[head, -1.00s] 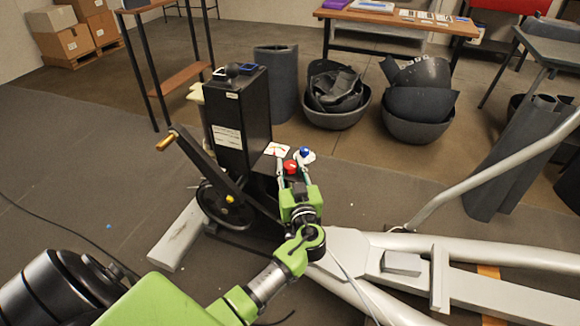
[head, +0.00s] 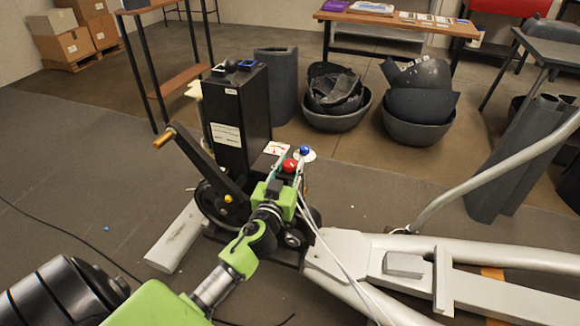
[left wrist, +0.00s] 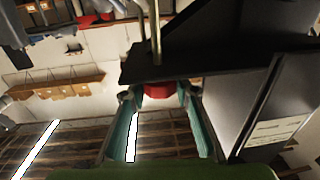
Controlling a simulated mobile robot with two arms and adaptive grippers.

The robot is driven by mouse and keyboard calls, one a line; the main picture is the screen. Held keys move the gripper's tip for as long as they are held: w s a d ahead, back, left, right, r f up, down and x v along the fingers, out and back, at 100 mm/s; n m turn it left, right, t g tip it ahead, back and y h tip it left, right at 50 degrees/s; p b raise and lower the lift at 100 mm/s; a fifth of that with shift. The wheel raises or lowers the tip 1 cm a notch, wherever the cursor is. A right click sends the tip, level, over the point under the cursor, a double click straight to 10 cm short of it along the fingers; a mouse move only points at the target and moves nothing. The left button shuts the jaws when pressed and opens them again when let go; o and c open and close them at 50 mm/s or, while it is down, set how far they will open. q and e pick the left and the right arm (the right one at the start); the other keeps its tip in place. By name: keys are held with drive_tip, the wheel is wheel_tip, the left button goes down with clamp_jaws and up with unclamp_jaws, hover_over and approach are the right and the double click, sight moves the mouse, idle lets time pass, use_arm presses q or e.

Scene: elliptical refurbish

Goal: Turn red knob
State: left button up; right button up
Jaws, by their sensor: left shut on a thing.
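The red knob (head: 290,165) sits at the edge of the black console of the elliptical machine, just left of a blue knob (head: 304,150). My left gripper (head: 286,172) comes up from below in the head view and is shut on the red knob. In the left wrist view the red knob (left wrist: 160,91) shows between the two teal-padded fingers (left wrist: 160,96), under a dark plate (left wrist: 190,66). The fingers cover part of its sides. My right gripper is in neither view.
A black box (head: 238,115) stands behind and left of the knobs. A crank arm (head: 203,160) with a wheel is at the left. The grey frame (head: 350,252) runs to the right. Bins (head: 335,118) and a table (head: 400,22) stand farther back.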

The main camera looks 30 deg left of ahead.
use_arm(q)
drive_tip(key=shift+m+h, duration=0.6)
drive_tip(key=shift+h, duration=0.3)
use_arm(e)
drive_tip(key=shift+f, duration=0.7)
use_arm(q)
drive_tip(key=o, duration=1.1)
